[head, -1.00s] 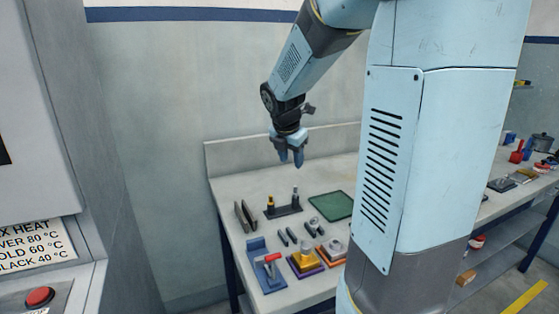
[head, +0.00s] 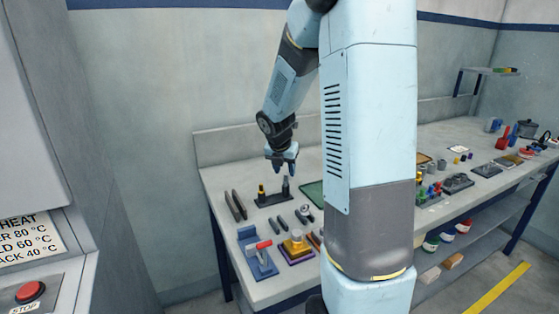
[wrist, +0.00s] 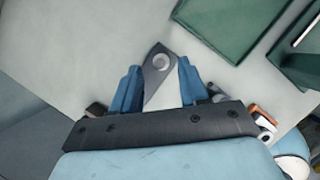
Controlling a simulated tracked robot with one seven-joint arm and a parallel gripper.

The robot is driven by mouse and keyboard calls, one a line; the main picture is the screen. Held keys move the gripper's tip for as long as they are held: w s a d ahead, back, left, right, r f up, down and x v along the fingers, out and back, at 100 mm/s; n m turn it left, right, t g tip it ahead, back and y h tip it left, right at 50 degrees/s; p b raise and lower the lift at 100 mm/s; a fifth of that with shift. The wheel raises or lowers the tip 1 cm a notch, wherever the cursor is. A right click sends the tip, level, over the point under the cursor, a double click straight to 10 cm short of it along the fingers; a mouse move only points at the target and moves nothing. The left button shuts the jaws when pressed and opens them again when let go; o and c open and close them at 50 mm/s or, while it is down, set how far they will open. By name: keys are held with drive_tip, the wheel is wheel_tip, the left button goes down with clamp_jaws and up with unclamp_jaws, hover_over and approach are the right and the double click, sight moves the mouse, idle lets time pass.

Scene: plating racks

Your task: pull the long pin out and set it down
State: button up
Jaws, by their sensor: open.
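A dark rack (head: 271,200) on the bench holds two upright pins. The left pin (head: 262,191) has a yellow top. The right pin (head: 285,186) is grey and looks the taller, so it appears to be the long pin. My gripper (head: 284,169) is open, pointing down just above the grey pin. In the wrist view, my gripper (wrist: 158,72) has its fingers spread either side of a round grey pin end (wrist: 160,62) on the rack's grey plate (wrist: 153,82). Whether the fingertips reach down beside the pin is unclear.
Two dark bars (head: 236,205) stand left. A blue fixture with a red handle (head: 258,254) and a yellow-topped block (head: 295,245) are in front. My arm hides part of the bench.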

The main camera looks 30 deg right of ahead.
sight(286, 175)
drive_tip(key=shift+x, duration=2.15)
drive_tip(key=shift+c, duration=0.2)
clamp_jaws()
drive_tip(key=shift+c, duration=2.3)
unclamp_jaws()
clamp_jaws()
drive_tip(key=shift+r+n+t+y, duration=0.2)
drive_tip(key=shift+n+t+y, duration=0.1)
drive_tip(key=shift+n, duration=0.6)
drive_tip(key=shift+r+n+y, duration=0.15)
drive_tip(key=shift+n+y, duration=0.15)
drive_tip(key=shift+n, duration=0.5)
